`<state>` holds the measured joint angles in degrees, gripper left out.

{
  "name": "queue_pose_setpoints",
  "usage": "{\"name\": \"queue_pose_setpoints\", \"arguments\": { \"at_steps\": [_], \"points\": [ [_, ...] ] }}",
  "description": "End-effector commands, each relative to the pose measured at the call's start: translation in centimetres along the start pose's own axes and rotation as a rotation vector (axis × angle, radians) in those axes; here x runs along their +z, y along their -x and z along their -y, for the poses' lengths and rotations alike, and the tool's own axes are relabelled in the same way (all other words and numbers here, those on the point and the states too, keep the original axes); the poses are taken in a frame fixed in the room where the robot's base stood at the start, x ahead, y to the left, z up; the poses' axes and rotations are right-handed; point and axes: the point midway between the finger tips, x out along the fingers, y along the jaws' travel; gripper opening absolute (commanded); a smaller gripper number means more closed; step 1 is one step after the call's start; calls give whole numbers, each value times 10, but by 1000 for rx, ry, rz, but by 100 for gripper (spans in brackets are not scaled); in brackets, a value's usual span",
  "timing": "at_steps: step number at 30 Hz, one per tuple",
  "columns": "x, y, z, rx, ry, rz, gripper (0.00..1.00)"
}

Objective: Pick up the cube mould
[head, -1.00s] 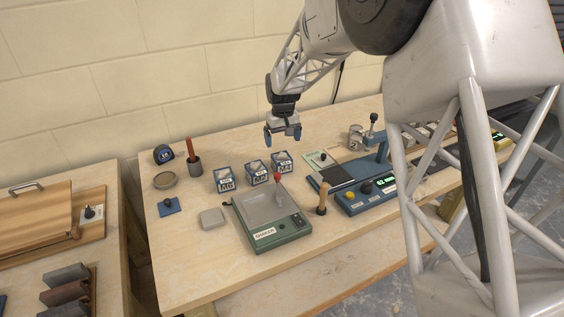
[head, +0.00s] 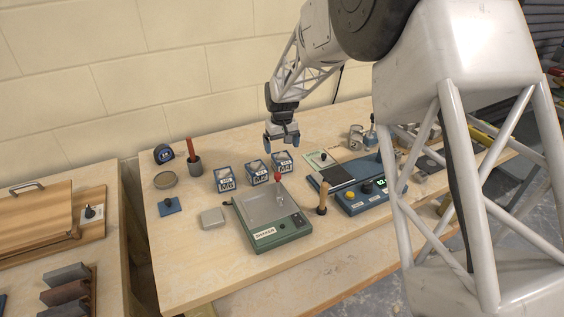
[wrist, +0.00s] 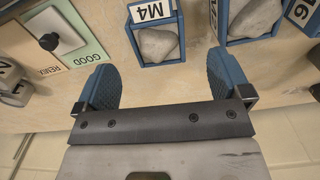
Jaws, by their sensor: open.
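I cannot tell for sure which thing is the cube mould. Three blue open-topped boxes, each holding a grey lump, stand in a row on the bench: a left one (head: 225,178), a middle one (head: 257,172) and a right one (head: 282,162). The right one shows in the wrist view (wrist: 156,43) with an M4 label, ahead of my fingers; part of another box (wrist: 252,20) is beside it. My gripper (head: 282,141) is open and empty, above the bench behind the right box. Its two blue fingers (wrist: 160,78) are wide apart and touch nothing.
A green scale (head: 262,232) and a blue device (head: 362,192) stand in front. A green-and-cream card (head: 320,160) with a dark knob lies right of the boxes, a metal cup (head: 356,138) beyond. A red-handled tool in a pot (head: 194,160) is left. My arm hides some of the right side.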

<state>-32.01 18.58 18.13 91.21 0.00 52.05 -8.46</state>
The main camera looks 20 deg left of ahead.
Motion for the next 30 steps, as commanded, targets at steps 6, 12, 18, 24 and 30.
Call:
{"name": "queue_pose_setpoints", "arguments": {
  "at_steps": [6,12,18,24,30],
  "points": [
    [0,-1,0,0,0,1,96],
    [-1,-15,-1,0,0,3,96],
    [-2,-37,-2,0,0,2,96],
    [-2,-51,-2,0,0,0,96],
    [-2,-52,-2,0,0,0,96]
  ]
}}
